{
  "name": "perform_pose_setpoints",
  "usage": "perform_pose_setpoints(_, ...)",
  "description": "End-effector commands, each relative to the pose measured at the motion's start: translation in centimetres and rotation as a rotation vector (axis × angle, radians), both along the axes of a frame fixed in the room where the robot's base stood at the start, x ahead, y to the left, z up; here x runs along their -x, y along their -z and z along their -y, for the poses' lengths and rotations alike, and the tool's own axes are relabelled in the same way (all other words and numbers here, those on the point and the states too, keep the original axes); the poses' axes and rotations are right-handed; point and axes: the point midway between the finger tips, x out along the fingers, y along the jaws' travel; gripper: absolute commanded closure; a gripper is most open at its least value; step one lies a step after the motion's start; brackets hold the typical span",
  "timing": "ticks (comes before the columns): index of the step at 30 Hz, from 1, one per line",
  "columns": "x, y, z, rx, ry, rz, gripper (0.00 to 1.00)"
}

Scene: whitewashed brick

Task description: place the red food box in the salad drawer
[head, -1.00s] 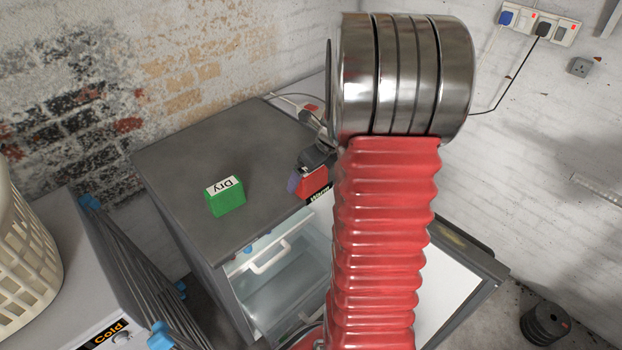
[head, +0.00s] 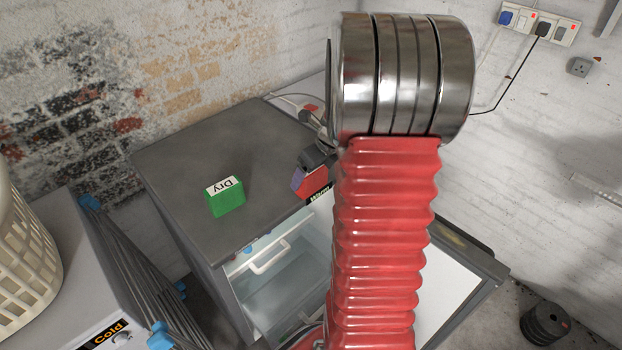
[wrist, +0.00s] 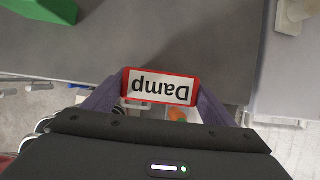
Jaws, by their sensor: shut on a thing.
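The red food box (wrist: 125,84), with a white label reading "Damp", is between the fingers of my gripper (wrist: 161,90) in the wrist view. My gripper is shut on it. In the head view the red box (head: 312,184) shows beside my gripper (head: 306,180), at the right front edge of the fridge top, partly hidden by my arm. The fridge is open below. Inside it are a clear panel with a white handle (head: 268,256) and a clear bin (head: 283,292); I cannot tell surely which is the salad drawer. Orange and green contents (wrist: 178,115) show below the box in the wrist view.
A green box labelled "Dry" (head: 225,197) stands on the grey fridge top (head: 195,160). The open fridge door (head: 455,285) reaches to the right. A folded rack (head: 140,270) and a "Cold" appliance with a basket (head: 25,260) stand at left.

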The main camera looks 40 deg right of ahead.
Motion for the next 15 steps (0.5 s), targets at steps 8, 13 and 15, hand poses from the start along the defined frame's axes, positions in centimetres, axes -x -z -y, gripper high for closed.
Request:
perform_pose_setpoints(8, -0.03, -0.03, 0.01, 0.000, 0.000, 0.001, 0.56)
perform_pose_setpoints(13, -0.04, -0.14, 0.01, 0.001, 0.000, 0.001, 0.56)
perform_pose_setpoints(15, -0.07, -0.43, 0.02, 0.001, -0.001, 0.002, 0.56)
